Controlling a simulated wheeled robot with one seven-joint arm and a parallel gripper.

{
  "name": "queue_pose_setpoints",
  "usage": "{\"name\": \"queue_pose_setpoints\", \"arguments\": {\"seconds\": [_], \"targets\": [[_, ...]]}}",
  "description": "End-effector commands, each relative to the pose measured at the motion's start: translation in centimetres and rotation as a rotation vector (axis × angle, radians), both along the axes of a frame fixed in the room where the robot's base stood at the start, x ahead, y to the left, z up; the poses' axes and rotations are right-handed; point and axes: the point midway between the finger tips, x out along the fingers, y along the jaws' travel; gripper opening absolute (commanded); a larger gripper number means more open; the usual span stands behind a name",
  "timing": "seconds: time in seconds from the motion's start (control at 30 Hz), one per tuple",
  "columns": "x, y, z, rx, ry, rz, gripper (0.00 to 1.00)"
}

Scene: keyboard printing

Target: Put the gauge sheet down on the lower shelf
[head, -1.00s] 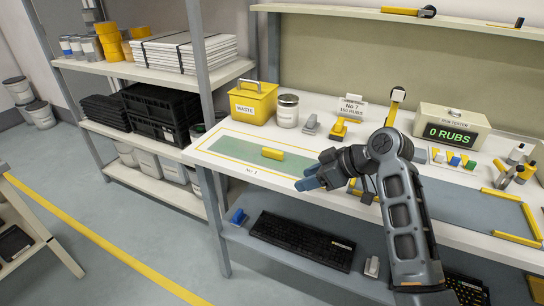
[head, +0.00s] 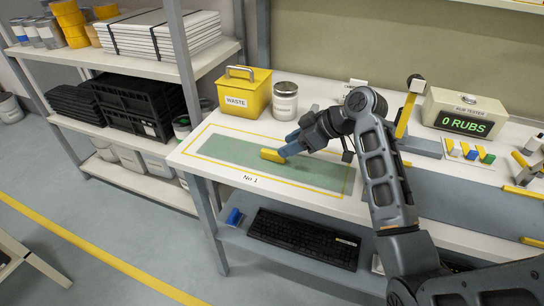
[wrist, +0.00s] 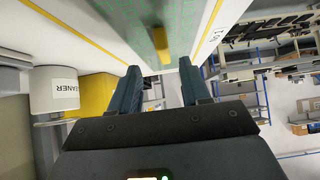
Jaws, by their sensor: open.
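The gauge sheet appears to be the long green sheet (head: 225,152) lying flat on the bench top inside a yellow outline marked No 1. A yellow grip block (head: 269,155) stands on it near its middle. My gripper (head: 284,149) is right beside this block in the head view. In the wrist view my gripper (wrist: 160,75) is open, and the yellow block (wrist: 160,42) shows between and just beyond the fingertips, with the green sheet behind it. Contact cannot be told. The lower shelf (head: 300,275) runs under the bench.
A black keyboard (head: 303,238) and a blue item (head: 234,217) sit on the lower shelf. A yellow waste bin (head: 244,96) and a metal can (head: 284,100) stand behind the sheet. A rub tester (head: 465,115) stands at right. A bench leg (head: 209,227) stands at the left.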

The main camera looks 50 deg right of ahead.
Motion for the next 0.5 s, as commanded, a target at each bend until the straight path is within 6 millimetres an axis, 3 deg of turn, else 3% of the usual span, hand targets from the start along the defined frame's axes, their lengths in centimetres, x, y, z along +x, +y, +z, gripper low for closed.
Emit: {"name": "queue_pose_setpoints", "arguments": {"seconds": [0.3, 0.5], "targets": [[2.5, 1.5, -2.9, 0.0, 0.002, 0.001, 0.47], [3.2, 1.8, -3.6, -0.001, 0.001, 0.001, 0.47]]}}
